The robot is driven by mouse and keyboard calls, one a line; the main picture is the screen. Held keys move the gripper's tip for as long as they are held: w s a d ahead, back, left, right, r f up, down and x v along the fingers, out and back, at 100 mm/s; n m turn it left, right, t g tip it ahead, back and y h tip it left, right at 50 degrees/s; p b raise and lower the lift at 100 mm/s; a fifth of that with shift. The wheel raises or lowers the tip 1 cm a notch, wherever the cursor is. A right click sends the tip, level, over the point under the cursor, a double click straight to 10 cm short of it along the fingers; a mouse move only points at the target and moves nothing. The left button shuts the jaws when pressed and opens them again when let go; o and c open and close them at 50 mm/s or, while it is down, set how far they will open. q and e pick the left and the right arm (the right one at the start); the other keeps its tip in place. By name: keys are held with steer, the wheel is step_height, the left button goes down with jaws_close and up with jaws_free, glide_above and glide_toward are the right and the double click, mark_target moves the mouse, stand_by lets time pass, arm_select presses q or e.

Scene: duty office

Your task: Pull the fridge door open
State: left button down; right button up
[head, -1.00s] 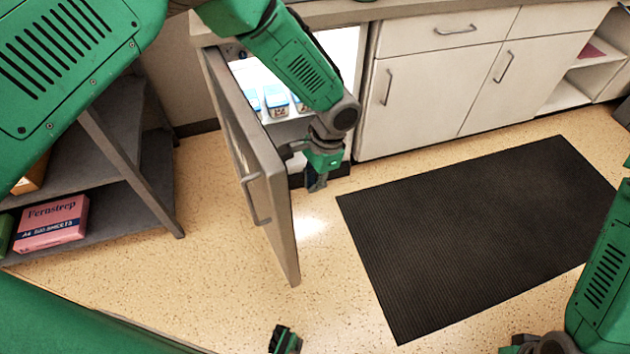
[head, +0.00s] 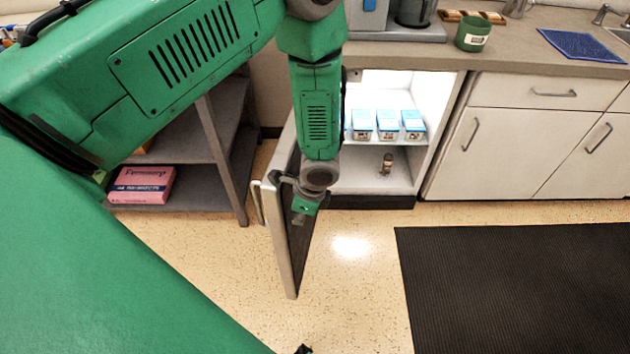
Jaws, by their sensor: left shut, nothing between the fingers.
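The fridge door (head: 283,246) stands wide open, swung out to the left of the lit fridge interior (head: 438,100). Its grey handle (head: 258,203) is on the outer face, at the left. My left gripper (head: 299,217) is shut and empty at the inner side of the door, close to its top free edge; I cannot tell whether it touches. My left arm hides the upper part of the door and its hinge side. In the fridge are several blue and white boxes (head: 388,124) on a shelf and a small brown bottle (head: 387,163) below. My right gripper is not recognisable in view.
A dark shelf unit (head: 222,150) with a pink paper box (head: 142,185) stands left of the door. White cabinets (head: 500,140) are right of the fridge under a counter (head: 560,60). A black mat (head: 520,290) lies on the floor at right; floor before the fridge is clear.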

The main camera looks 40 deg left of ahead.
arm_select(q)
steer(key=shift+s+d+r, duration=0.15)
steer(key=shift+s+d, duration=0.05)
steer(key=v, duration=1.2)
steer(key=s+d+f+n+h+b, duration=0.35)
steer(key=s+f+n, duration=0.35)
steer(key=s+f, duration=0.55)
steer(key=s+a+f+n+t+y+b, duration=0.1)
steer(key=s+a+f+n, duration=0.1)
steer(key=s+a+n, duration=0.3)
steer(key=shift+s+f+t+b, duration=0.35)
steer(key=shift+s+t, duration=0.05)
steer(key=shift+s, duration=1.1)
